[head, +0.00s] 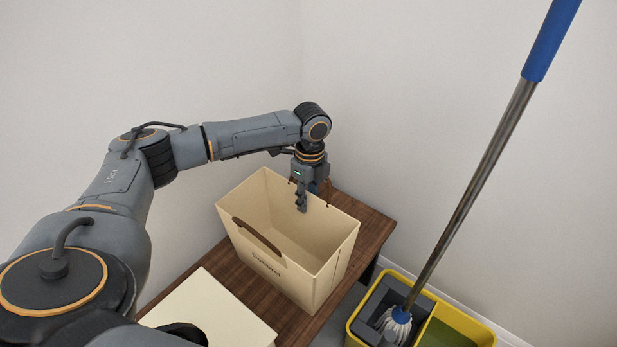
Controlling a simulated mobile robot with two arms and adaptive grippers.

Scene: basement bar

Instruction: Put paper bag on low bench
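The paper bag (262,258) is cream, open at the top, with a brown handle on its near side and dark lettering. It stands upright on the low bench (377,228), which has a dark wooden top. My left gripper (301,207) points down at the bag's far rim, with its fingertips in front of the inner far wall. Thin brown pieces, perhaps the far handle, show beside the gripper. The fingers look close together, but I cannot tell whether they grip the rim or handle. My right gripper is not in view.
A cream flat-topped box (212,308) lies on the bench, nearer and left of the bag. A yellow mop bucket (484,331) stands right of the bench, with a blue-handled mop (470,190) leaning up to the right. Bare walls close off the back.

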